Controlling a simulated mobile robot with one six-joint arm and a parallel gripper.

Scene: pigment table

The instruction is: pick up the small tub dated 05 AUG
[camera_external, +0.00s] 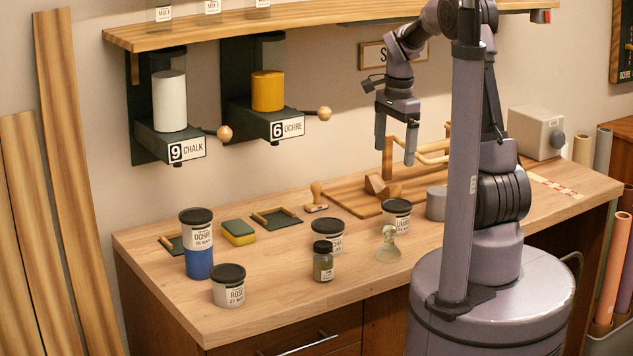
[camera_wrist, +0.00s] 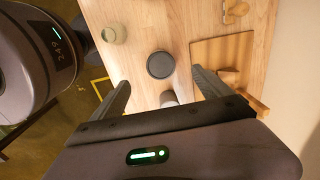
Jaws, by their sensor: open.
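Several small white tubs with dark lids stand on the bench, and I cannot read 05 AUG on any of them. One labelled ROSE (camera_external: 229,287) is at the front left. One labelled OCHRE (camera_external: 335,241) is partly hidden behind a small dark-capped jar. One whose label seems to read UMBER (camera_external: 397,220) stands by the wooden board. My gripper (camera_external: 396,150) is open and empty, pointing down above the bench's back right. In the wrist view a dark round lid (camera_wrist: 160,65) shows between and just beyond my gripper's fingertips (camera_wrist: 162,77).
A tall OCHRE container with a blue lower part (camera_external: 198,259) stands at the left. The dark-capped jar (camera_external: 323,265) and a glass piece (camera_external: 388,250) stand near the front. A grey cylinder (camera_external: 437,204) is right of the UMBER tub. Dispensers (camera_external: 168,138) hang above the bench.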

